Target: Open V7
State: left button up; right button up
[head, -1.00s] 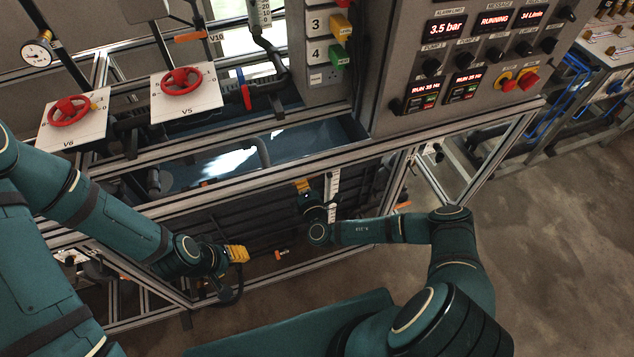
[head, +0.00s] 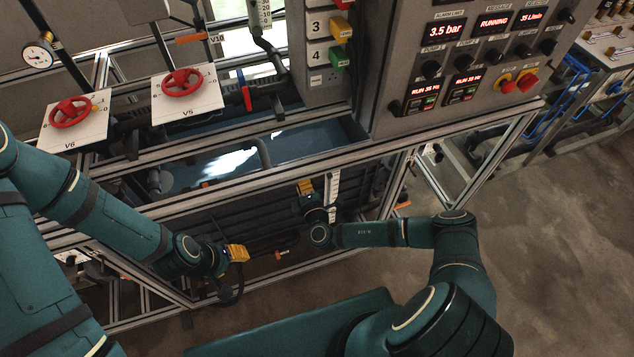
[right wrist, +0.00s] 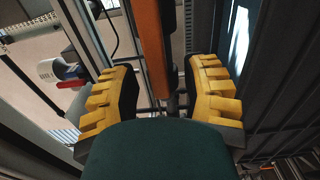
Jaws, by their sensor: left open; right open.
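No label reading V7 can be made out in either view. In the right wrist view an orange bar-shaped handle (right wrist: 151,45) runs between the yellow fingers of my right gripper (right wrist: 160,93); I cannot tell whether it touches them, and no label shows on it. My right gripper is open and also shows in the head view (head: 305,188), low inside the frame under the trough. My left gripper (head: 238,254) is open and empty in front of the frame, lower left of the right one.
Red handwheels V6 (head: 72,111) and V5 (head: 183,82) sit on white plates at the left. An orange handle (head: 190,38) is by the V10 label. Metal frame rails (head: 235,177) surround my right gripper.

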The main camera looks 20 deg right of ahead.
jog(key=s+p, duration=0.2)
jog(key=s, duration=0.4)
jog(key=shift+d, duration=0.1)
